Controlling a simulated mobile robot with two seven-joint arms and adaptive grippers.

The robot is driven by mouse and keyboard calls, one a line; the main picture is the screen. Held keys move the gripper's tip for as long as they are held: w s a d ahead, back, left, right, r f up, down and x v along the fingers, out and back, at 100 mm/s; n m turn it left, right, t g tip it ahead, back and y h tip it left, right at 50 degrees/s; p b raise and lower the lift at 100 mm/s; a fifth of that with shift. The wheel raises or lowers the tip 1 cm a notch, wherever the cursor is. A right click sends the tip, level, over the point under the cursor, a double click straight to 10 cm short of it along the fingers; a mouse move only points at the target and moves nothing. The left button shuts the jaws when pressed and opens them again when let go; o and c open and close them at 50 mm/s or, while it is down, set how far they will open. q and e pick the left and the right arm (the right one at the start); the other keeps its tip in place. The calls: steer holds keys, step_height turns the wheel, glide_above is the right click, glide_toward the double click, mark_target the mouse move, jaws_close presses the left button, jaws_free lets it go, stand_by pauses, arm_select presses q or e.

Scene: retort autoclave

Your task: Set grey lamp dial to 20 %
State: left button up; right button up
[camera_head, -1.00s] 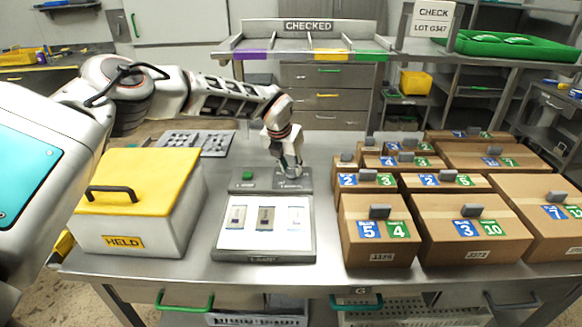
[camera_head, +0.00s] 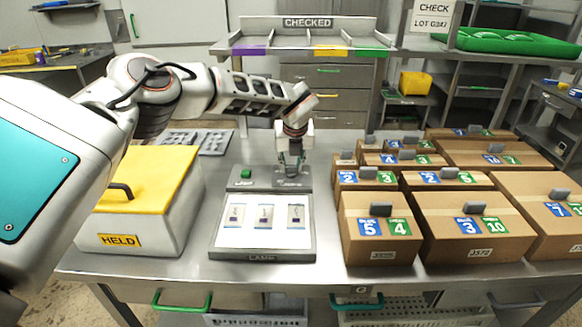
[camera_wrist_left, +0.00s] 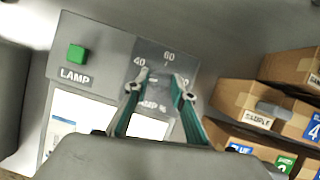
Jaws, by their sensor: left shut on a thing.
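The grey lamp dial (camera_wrist_left: 160,77) is on the dark plate at the back of the lamp box, mostly hidden by my fingers. My left gripper (camera_head: 291,171) points down over that plate. In the left wrist view its two fingertips (camera_wrist_left: 161,86) are closed on the dial from both sides. Scale marks 40 and 60 show past the fingers, with another partly covered at right. I cannot read the dial's pointer. The lamp panel (camera_head: 264,242) is lit white with three pouches on it. The green lamp button (camera_wrist_left: 77,54) is left of the dial. My right gripper is out of view.
A white HELD box (camera_head: 150,215) with a yellow lid stands left of the lamp. Several cardboard cartons (camera_head: 375,250) stand close at right. A perforated grey tray (camera_head: 214,143) lies behind, and the CHECKED rack (camera_head: 307,50) stands at the back.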

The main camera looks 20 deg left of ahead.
arm_select(q)
steer(key=n, duration=0.2)
steer(key=n+y+b, duration=0.1)
steer(key=shift+w+d+f+n+g, duration=0.1)
steer(key=shift+d+f+n+g, duration=0.05)
steer(key=shift+n+g, duration=0.25)
steer(key=shift+n+g+y+b, duration=0.4)
steer(key=shift+n+b, duration=0.6)
steer(key=shift+b, duration=0.05)
steer(key=shift+n+b, duration=0.6)
steer(key=shift+r+n, duration=0.2)
steer(key=shift+n, duration=0.1)
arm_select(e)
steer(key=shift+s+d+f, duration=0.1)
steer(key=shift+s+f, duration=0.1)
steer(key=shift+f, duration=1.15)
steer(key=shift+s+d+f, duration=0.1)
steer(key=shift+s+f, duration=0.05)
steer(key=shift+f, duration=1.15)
arm_select(q)
steer(key=o, duration=1.1)
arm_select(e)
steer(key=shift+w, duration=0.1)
arm_select(q)
steer(key=v, duration=1.2)
steer(key=shift+w+d, duration=0.15)
steer(key=shift+w, duration=0.15)
